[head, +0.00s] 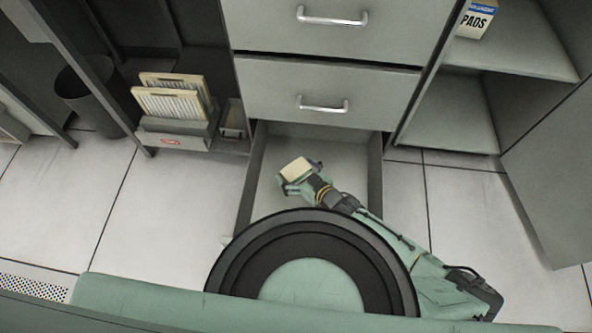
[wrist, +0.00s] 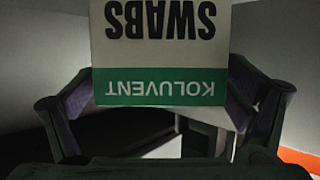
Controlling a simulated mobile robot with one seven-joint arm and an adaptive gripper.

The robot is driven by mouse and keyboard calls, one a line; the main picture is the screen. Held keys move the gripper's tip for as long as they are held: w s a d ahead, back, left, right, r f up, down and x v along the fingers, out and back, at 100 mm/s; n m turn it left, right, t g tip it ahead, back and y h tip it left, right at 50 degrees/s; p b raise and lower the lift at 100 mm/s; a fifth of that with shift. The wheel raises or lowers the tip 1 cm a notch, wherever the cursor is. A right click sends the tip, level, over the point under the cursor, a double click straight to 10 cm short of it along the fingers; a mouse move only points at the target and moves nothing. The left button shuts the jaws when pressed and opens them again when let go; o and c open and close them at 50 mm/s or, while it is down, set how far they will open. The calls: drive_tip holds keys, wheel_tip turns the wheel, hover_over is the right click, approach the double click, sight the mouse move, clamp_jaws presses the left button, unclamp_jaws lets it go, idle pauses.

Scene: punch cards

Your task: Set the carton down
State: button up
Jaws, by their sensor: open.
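The carton (head: 297,168) is a small cream box at the far end of my gripper (head: 298,180), inside the open bottom drawer. In the wrist view the carton (wrist: 160,45) shows a white face with a green band, printed "SWABS" and "KOLUVENT" upside down. My gripper (wrist: 163,90) is open, with one finger on each side of the carton. Whether the carton's underside rests on the drawer floor is hidden. The open drawer (head: 376,165) has a light floor and grey walls; my round base covers its near part.
Two closed drawers (head: 330,85) with metal handles stand above the open one. A "PADS" box (head: 474,22) sits on the right shelf. On the left are a holder (head: 175,137) with upright cream filter-like panels and a dark bin (head: 88,95). The tiled floor is clear on both sides.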

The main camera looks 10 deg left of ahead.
drive_tip(key=shift+r, duration=0.2)
drive_tip(key=p+v, duration=0.1)
drive_tip(key=v, duration=0.6)
drive_tip(key=shift+s+d, duration=0.15)
